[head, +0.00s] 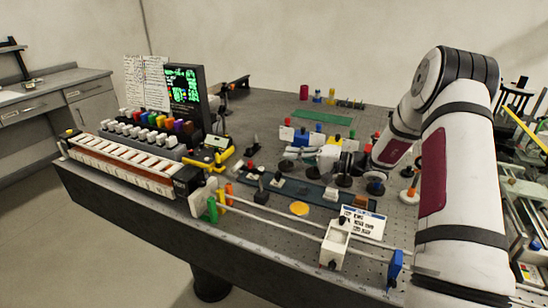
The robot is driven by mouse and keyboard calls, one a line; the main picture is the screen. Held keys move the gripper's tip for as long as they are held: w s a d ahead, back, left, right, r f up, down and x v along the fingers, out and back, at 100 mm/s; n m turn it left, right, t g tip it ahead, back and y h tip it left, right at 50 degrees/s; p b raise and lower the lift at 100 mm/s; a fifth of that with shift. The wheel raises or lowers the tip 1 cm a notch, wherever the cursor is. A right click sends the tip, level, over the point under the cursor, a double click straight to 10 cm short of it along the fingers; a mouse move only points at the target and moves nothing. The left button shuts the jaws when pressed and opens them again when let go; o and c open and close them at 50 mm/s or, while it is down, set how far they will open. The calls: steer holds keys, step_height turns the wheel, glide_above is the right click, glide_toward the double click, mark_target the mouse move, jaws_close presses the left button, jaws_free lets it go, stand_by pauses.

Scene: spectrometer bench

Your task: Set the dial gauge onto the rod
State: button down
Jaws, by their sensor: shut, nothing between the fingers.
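I cannot pick out the dial gauge for certain. A flat yellow disc (299,208) lies on the bench behind the rods, but I cannot tell that it is a gauge. Two pale parallel rods (285,222) run along the front of the bench, between green and orange pieces at the left and a blue end piece at the right. A white carriage block sits across them (335,243). It is unclear which rod the task means. My gripper (345,165) is low over the crowded middle of the bench, well behind the rods. It looks shut and empty; its fingertips are hard to make out.
Many small optics with coloured tops (300,135) crowd the area around my gripper. A lit screen (184,95) and a long instrument (125,165) fill the bench's left end. My arm hides part of the right side.

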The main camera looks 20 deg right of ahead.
steer(key=w+a+f+p, duration=0.1)
steer(key=w+a+p, duration=0.1)
steer(key=a, duration=0.8)
steer(key=shift+w+f, duration=0.15)
steer(key=shift+w, duration=0.7)
